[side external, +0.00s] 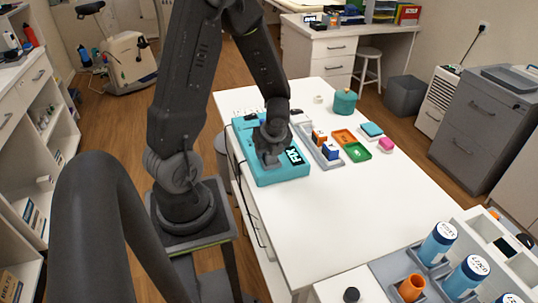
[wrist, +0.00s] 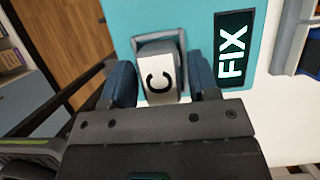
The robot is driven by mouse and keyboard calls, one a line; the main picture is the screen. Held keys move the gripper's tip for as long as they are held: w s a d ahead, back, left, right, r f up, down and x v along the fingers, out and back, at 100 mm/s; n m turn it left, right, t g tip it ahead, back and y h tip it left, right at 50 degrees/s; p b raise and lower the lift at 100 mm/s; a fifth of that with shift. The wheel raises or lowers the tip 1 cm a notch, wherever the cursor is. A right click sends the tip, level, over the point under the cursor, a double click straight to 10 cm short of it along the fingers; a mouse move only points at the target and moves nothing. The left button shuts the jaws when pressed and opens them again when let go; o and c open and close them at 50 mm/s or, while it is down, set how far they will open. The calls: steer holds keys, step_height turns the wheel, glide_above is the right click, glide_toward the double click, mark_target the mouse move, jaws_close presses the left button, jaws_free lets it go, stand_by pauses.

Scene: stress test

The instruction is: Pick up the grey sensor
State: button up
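A light grey block marked "C" (wrist: 158,72), which looks like the grey sensor, sits at a grey frame (wrist: 158,38) on the turquoise box (wrist: 190,15) in the wrist view. My gripper (wrist: 162,82) is open, with one blue-padded finger on each side of the block. The fingers are very close to its sides, and I cannot make out firm contact.
A dark "FIX" panel (wrist: 234,60) is just right of my gripper on the box. A grey tray (side external: 327,162) with orange and blue blocks stands right of the box. Orange (side external: 343,136) and green (side external: 357,152) trays lie beyond. The front tabletop (side external: 320,220) is clear.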

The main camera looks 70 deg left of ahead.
steer(key=c, duration=0.8)
steer(key=shift+c, duration=0.2)
steer(key=shift+r, duration=0.15)
